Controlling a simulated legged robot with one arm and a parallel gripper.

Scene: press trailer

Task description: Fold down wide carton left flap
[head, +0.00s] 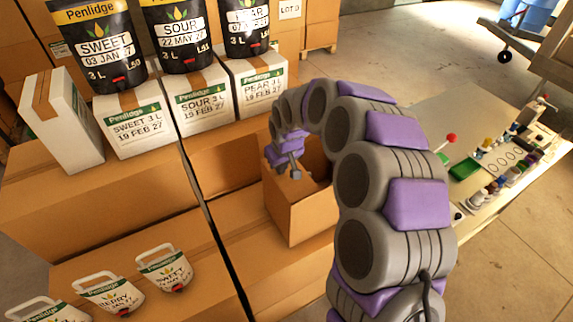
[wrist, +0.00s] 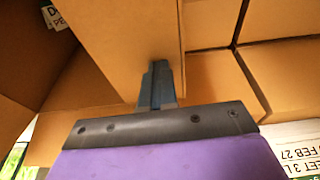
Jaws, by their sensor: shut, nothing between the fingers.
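The wide carton (head: 303,214) is a brown open-topped box standing on larger cartons, in the middle of the head view. Its dark inside shows at the right of its top, and my arm hides part of its right side. My gripper (head: 294,172) is shut and empty at the carton's upper left. In the wrist view my gripper (wrist: 158,80) points at a brown cardboard panel (wrist: 128,40), with its fingertips overlapping the panel's lower part. I cannot tell whether they touch it or which flap this panel is.
White labelled boxes (head: 203,100) stand in a row at the back left, with black pouches (head: 183,35) on top. White-handled pouches (head: 165,268) lie at front left. A bench (head: 505,160) with small bottles and a red-knobbed lever is at right. Open floor lies beyond.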

